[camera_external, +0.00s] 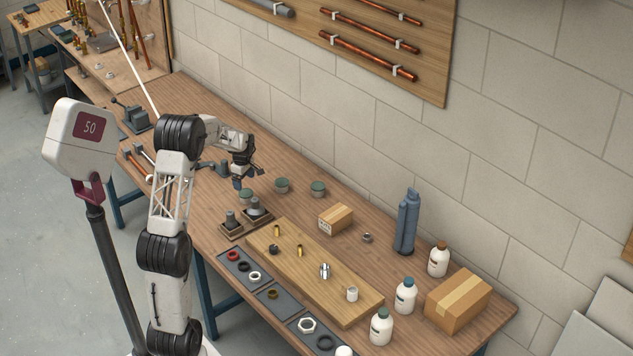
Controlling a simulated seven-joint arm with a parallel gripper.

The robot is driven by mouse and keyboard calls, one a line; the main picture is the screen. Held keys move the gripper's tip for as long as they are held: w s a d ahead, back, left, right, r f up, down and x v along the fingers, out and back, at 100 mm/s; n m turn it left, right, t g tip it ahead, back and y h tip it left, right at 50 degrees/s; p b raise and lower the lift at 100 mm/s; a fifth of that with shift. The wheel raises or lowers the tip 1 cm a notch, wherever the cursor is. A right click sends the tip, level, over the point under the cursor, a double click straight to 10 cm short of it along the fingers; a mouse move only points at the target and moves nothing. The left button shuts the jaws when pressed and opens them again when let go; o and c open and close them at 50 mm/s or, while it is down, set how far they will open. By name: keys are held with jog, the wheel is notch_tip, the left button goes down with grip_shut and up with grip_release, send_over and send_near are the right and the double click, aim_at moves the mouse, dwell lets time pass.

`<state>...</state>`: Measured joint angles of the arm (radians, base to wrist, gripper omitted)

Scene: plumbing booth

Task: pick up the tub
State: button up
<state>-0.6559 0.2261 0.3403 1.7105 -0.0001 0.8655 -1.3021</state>
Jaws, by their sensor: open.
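Several small round tubs with grey-green lids stand on the wooden bench near the wall. One tub (246,196) is nearest my gripper, a second tub (281,186) stands to its right, and a third tub (317,189) is further right. I cannot tell which one the task means. My gripper (243,181) points down, open, at the left of the tubs, above and close to the nearest one in the picture. It partly covers that tub. No object shows between the fingers, though they are small and dark here.
A small cardboard box (336,218) stands right of the tubs. A wooden board (325,288) with fittings lies in front. The wall (400,150) runs behind.

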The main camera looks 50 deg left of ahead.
aim_at(246, 192)
jog(key=shift+a, duration=0.1)
jog(key=shift+f, duration=1.3)
jog(key=shift+w+d+f, duration=0.1)
jog(key=shift+f, duration=1.2)
jog(key=shift+d+f, duration=0.1)
jog(key=shift+f, duration=1.2)
jog(key=c, duration=0.9)
